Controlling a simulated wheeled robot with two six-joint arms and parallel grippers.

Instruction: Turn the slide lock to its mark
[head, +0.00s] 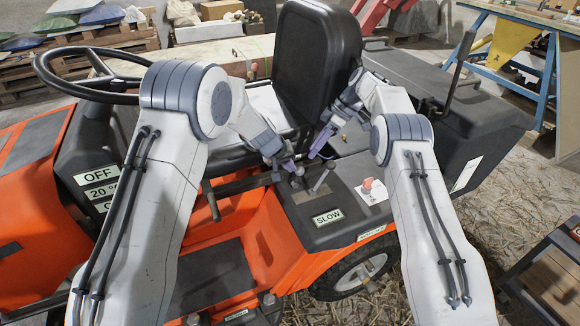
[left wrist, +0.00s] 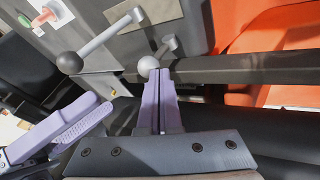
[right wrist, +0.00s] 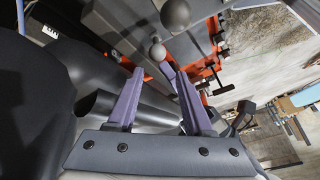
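Two short levers with ball knobs stand beside the seat; I cannot tell which, if either, is the slide lock, and I make out no mark.
The black seat (head: 303,65) stands close behind both grippers. A SLOW label (head: 328,217) and a red knob on a white plate (head: 370,188) are on the dark side panel. The steering wheel (head: 90,70) is at left. A blue trestle table (head: 530,50) stands far right.

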